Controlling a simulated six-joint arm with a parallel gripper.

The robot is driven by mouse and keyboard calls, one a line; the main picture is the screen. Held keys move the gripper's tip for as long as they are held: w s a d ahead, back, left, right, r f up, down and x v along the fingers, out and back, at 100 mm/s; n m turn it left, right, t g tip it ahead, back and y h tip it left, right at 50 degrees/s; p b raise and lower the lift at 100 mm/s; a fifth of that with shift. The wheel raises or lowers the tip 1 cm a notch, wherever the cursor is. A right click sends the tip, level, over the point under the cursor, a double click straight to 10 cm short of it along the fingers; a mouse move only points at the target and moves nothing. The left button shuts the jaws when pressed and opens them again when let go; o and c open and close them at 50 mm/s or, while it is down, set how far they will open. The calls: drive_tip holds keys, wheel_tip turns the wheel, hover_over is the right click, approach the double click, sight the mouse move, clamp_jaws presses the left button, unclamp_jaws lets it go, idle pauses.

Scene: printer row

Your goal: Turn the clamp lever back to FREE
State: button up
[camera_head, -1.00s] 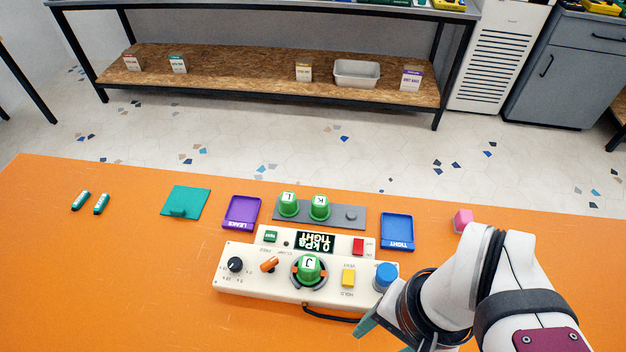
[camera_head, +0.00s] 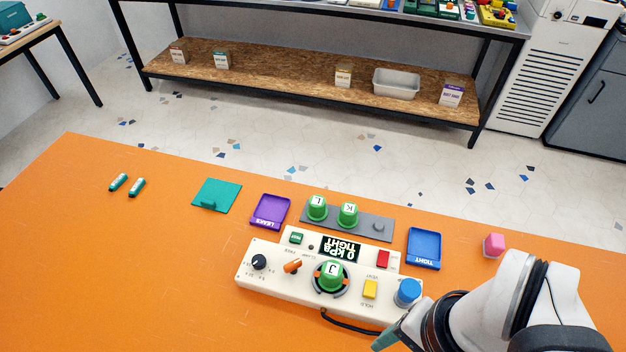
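The cream tester panel (camera_head: 262,284) lies on the orange table, its lettering upside down to me. The orange clamp lever (camera_head: 292,266) stands left of the green cup marked J (camera_head: 331,276), which sits in a dark round seat with orange jaws. The lever's tip points to the right and slightly up; its small labels are too small to read. The display (camera_head: 341,248) reads 0 kPa TIGHT. My gripper (camera_head: 388,340) is at the bottom edge, right of and below the panel, apart from the lever. One teal fingertip shows; the rest is cut off or hidden.
A blue knob (camera_head: 407,291) and yellow button (camera_head: 370,289) stand between lever and gripper. Cups L (camera_head: 317,208) and K (camera_head: 347,214) stand on a grey rack behind, between purple (camera_head: 270,211) and blue (camera_head: 424,248) trays. A black cable (camera_head: 350,326) runs in front. The table's left is mostly free.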

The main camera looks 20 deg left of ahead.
drive_tip(key=shift+m+g+y, duration=0.3)
drive_tip(key=shift+m+g, duration=0.3)
drive_tip(key=w+a+r, duration=0.1)
drive_tip(key=w, duration=0.2)
drive_tip(key=w+a+r, duration=0.1)
drive_tip(key=w+a, duration=0.1)
drive_tip(key=w, duration=0.1)
drive_tip(key=w+a+r, duration=0.1)
drive_tip(key=w, duration=0.2)
drive_tip(key=shift+w+a, duration=0.1)
drive_tip(key=shift+a, duration=0.2)
drive_tip(key=shift+c, duration=0.6)
drive_tip(key=m+g, duration=0.2)
hover_over(293, 264)
drive_tip(key=w+d, duration=0.4)
drive_tip(key=w, duration=0.1)
wheel_tip(293, 264, down, 4)
drive_tip(key=shift+y, duration=0.4)
drive_tip(key=x, duration=1.5)
drive_tip(key=shift+s+d+f, duration=0.1)
drive_tip(key=shift+d+f, duration=0.1)
drive_tip(key=shift+f, duration=0.1)
drive_tip(key=shift+c, duration=0.2)
clamp_jaws()
